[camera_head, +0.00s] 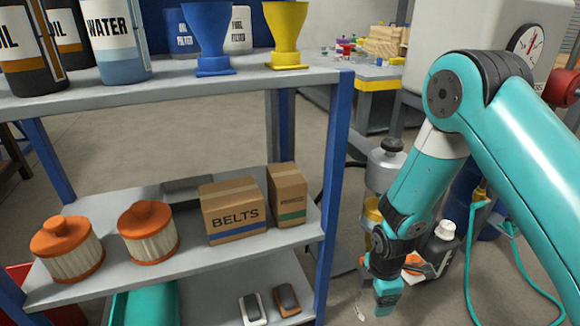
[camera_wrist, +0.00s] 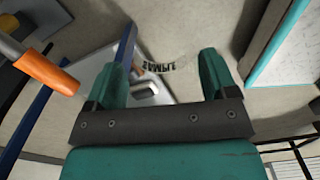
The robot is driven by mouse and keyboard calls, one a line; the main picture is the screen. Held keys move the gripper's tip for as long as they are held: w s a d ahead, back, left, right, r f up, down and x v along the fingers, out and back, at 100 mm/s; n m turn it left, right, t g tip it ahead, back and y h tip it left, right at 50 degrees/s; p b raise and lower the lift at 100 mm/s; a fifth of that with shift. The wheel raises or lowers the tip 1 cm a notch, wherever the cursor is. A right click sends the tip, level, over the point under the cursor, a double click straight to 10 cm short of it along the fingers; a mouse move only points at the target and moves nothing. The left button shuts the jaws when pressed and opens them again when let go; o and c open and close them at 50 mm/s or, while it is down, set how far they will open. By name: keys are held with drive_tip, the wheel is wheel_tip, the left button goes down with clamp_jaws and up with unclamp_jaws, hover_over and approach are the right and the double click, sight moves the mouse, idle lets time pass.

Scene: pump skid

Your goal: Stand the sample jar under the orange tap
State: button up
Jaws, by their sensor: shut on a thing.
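My gripper (camera_wrist: 165,85) shows two teal fingers in the wrist view, held apart with a clear sample jar (camera_wrist: 160,67) between them. Only the jar's dark label lettering stands out; its clear walls are hard to make out. In the head view my gripper (camera_head: 376,298) hangs low at the right of the shelf, and a small pale part of the jar (camera_head: 360,306) shows beside it. An orange cylinder on a grey rod (camera_wrist: 47,73) is at the left of the wrist view, apart from the jar; I cannot tell whether it is the orange tap.
A shelf rack (camera_head: 335,160) with blue posts stands left of my arm, holding orange-topped filters (camera_head: 148,232) and a BELTS box (camera_head: 232,210). A black bottle with a white cap (camera_head: 440,245) is on the right, near a teal hose (camera_head: 470,260). Bare floor shows between.

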sight(367, 308)
drive_tip(key=d+r+m+p, duration=0.3)
drive_tip(key=d+r+m, duration=0.1)
drive_tip(key=r+m, duration=0.5)
drive_tip(key=d+r+m+p, duration=0.2)
drive_tip(key=d+r+m, duration=0.2)
drive_tip(key=r+m, duration=0.55)
wheel_tip(367, 308, up, 29)
drive_tip(key=s+p, duration=0.1)
drive_tip(key=p, duration=3.7)
drive_tip(key=shift+s, duration=0.2)
drive_tip(key=shift+m, duration=0.25)
